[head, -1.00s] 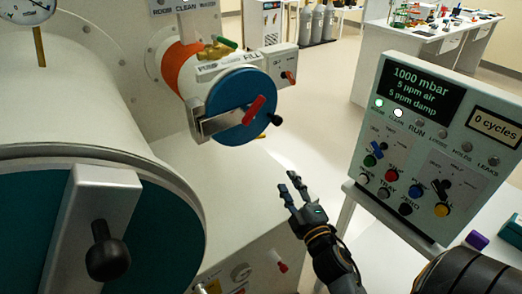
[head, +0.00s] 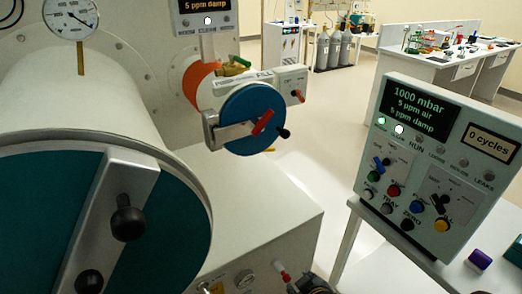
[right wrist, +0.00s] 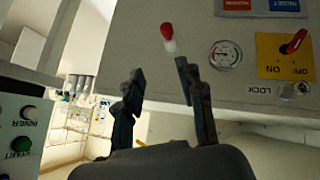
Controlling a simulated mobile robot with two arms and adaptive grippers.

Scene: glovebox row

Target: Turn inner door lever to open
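The small antechamber's round blue door (head: 252,118) has a red lever (head: 262,122) slanting across it and a black knob (head: 284,133). The large teal door (head: 40,215) at left carries a silver bar with black knobs (head: 128,218). I cannot tell which handle is the inner door lever. A red-tipped lever (head: 280,267) stands on the cabinet front; it also shows in the right wrist view (right wrist: 167,32), ahead of my right gripper (right wrist: 163,92). That gripper is open and empty, fingers apart, not touching the lever. My left gripper is in neither view.
The control panel (head: 435,165) stands on a white table at right, reading 1000 mbar and 0 cycles. A dial gauge (right wrist: 226,54) and a yellow ON/OFF plate (right wrist: 285,55) are on the cabinet front. The floor (head: 320,190) between cabinet and table is clear.

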